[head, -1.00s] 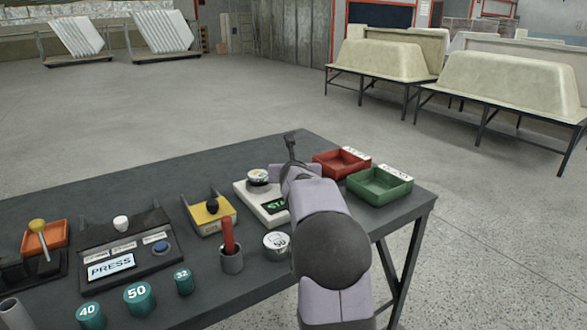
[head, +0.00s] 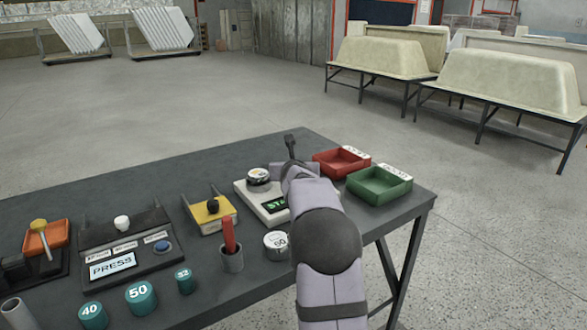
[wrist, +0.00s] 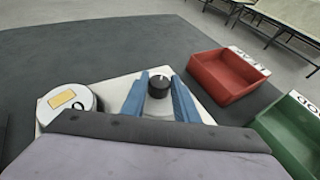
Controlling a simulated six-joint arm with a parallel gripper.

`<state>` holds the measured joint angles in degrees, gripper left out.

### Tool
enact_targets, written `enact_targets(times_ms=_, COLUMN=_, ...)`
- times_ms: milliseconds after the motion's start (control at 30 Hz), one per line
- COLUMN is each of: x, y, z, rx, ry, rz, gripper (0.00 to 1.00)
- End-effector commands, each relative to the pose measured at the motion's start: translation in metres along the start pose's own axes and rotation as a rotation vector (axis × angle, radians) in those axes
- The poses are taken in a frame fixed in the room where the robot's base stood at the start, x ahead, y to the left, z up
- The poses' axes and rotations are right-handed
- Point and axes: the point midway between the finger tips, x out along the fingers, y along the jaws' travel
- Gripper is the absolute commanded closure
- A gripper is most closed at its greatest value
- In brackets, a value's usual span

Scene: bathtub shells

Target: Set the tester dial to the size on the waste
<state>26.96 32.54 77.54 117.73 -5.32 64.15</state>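The tester (head: 246,190) is a pale box with a lit green display, partly hidden behind my arm in the head view. Its black dial knob (wrist: 158,87) stands upright in the wrist view. My gripper (wrist: 159,92) has its two blue fingers on either side of the knob, with small gaps that look clear; it is open. A round waste (head: 258,176) with a white top sits on the left part of the tester. It also shows in the wrist view (wrist: 68,104) with a yellow label, whose size marking I cannot read.
A red tray (head: 341,162) and a green tray (head: 379,186) stand right of the tester. Teal plugs (head: 141,298) and a PRESS panel (head: 112,267) are at left.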

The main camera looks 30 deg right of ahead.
Motion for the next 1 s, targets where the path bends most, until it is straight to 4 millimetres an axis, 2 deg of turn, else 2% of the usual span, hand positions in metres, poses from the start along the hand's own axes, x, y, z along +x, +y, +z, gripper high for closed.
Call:
enact_targets(times_ms=267, x=-0.002, y=-0.002, z=0.003, rx=-0.015, ry=0.002, rz=0.033, gripper=0.95)
enact_targets(times_ms=467, x=-0.003, y=-0.005, z=0.005, rx=-0.051, ry=0.005, rz=0.119, gripper=0.95)
enact_targets(times_ms=1000, x=0.001, y=-0.012, z=0.005, rx=-0.211, ry=0.005, rz=0.513, gripper=0.95)
